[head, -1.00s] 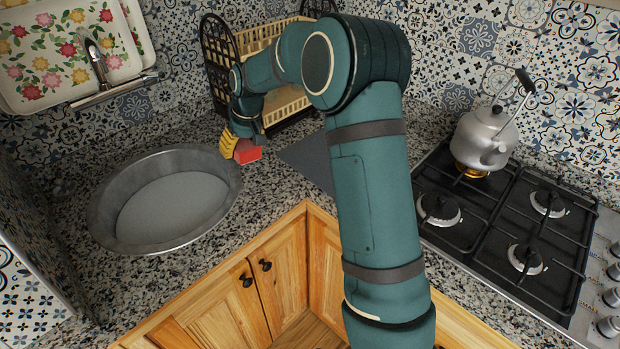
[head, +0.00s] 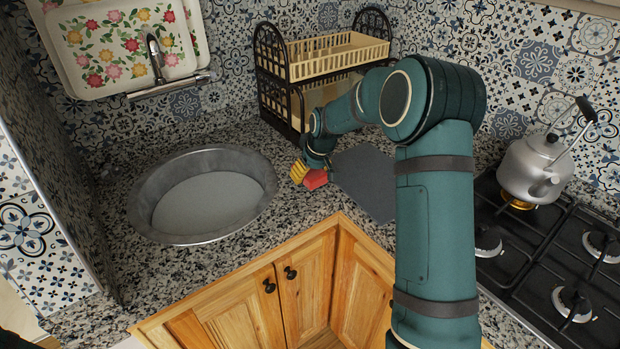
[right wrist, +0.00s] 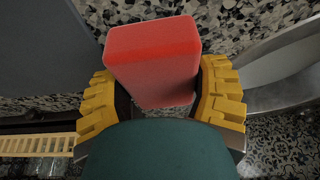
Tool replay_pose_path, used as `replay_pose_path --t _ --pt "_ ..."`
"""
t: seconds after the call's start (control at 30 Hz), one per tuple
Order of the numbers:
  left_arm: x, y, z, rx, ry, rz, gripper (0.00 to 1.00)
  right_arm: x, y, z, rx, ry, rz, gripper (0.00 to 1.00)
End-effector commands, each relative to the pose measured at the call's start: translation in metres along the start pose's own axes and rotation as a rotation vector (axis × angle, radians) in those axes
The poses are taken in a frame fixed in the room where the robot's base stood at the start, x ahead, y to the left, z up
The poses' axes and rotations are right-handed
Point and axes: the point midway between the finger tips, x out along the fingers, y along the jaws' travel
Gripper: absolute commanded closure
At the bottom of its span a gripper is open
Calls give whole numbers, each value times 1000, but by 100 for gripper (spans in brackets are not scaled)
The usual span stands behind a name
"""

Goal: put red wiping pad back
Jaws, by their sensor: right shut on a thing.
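The red wiping pad (head: 315,179) is a small red block in my right gripper (head: 303,174), to the right of the sink basin's rim. In the right wrist view the pad (right wrist: 152,62) sits between the two yellow fingers of the gripper (right wrist: 160,95), which are shut on its sides. The pad is over the speckled counter. I cannot tell whether it touches the counter. My left gripper is not in view.
The round metal sink (head: 150,205) is left of the gripper. A flat grey mat (head: 368,185) lies to its right. A two-tier rack (head: 335,58) stands behind. A kettle (head: 532,168) stands on the gas stove (head: 560,255) at right. Floral trays (head: 120,40) lean behind the tap.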

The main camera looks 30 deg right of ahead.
Motion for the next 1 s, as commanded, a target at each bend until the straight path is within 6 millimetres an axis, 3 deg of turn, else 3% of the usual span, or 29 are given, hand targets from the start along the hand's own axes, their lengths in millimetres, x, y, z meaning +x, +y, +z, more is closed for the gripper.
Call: replay_pose_path --t 0.1,0.47,0.5,0.57,1.0 --pt "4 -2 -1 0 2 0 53 15 0 6 1 -1 0 64" --pt "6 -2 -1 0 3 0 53 18 0 6 0 1 0 64" --pt "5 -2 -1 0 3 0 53 17 0 6 0 1 0 23" --pt "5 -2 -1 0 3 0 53 17 0 6 0 1 0 2" --pt "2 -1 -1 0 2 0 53 8 0 4 1 3 1 1"
